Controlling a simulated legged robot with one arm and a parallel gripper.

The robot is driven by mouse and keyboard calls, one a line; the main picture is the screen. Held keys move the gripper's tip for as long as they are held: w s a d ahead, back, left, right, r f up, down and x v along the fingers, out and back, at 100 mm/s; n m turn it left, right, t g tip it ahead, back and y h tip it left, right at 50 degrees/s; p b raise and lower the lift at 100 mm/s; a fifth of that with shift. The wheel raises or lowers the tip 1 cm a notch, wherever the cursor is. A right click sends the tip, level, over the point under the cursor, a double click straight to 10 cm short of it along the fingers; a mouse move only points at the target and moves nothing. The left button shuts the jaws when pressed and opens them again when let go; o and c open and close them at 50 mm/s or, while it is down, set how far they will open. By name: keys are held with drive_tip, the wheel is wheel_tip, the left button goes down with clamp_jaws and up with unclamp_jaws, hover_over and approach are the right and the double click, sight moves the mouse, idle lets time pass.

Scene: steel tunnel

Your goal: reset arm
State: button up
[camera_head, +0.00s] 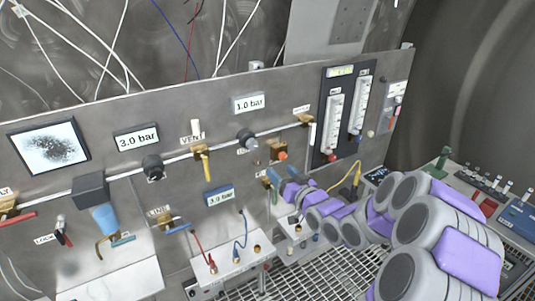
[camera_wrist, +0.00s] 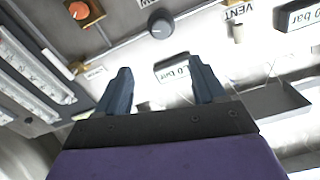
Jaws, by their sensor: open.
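My arm, grey with purple covers, reaches in from the lower right of the head view toward the grey panel. My gripper (camera_wrist: 160,85) shows in the wrist view with its two dark blue-grey fingers apart and nothing held between them. In the head view my gripper (camera_head: 273,184) is small and partly hidden, in front of the panel's lower middle. A bar display (camera_wrist: 172,68) shows behind and between the fingers in the wrist view; I cannot tell whether they touch anything.
The panel carries a 3.0 bar display (camera_head: 137,139), a 1.0 bar display (camera_head: 248,102), a yellow-handled vent valve (camera_head: 203,160), an orange knob (camera_head: 282,155) and flow tubes (camera_head: 333,120). Below are white shelves (camera_head: 232,262) with cables and a metal grating (camera_head: 335,272). A bench with switches (camera_head: 490,183) stands right.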

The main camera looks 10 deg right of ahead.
drive_tip(key=s+a+f+g+h+b, duration=0.2)
drive_tip(key=s+f+g+h+b, duration=0.3)
drive_tip(key=s+f+g+b, duration=0.7)
drive_tip(key=s+a+f+g+b, duration=0.1)
drive_tip(key=s+g, duration=0.1)
drive_tip(key=s, duration=1)
drive_tip(key=s+a+f+g+b, duration=0.1)
drive_tip(key=s+f+g, duration=0.1)
drive_tip(key=s, duration=0.9)
drive_tip(key=s+a+f+m+g+b, duration=0.1)
drive_tip(key=s+a+f+g+b, duration=0.1)
drive_tip(key=s, duration=1)
drive_tip(key=shift+s+f+g+h, duration=0.15)
drive_tip(key=shift+s+g+h, duration=0.2)
drive_tip(key=shift+g, duration=0.15)
drive_tip(key=shift+a, duration=0.1)
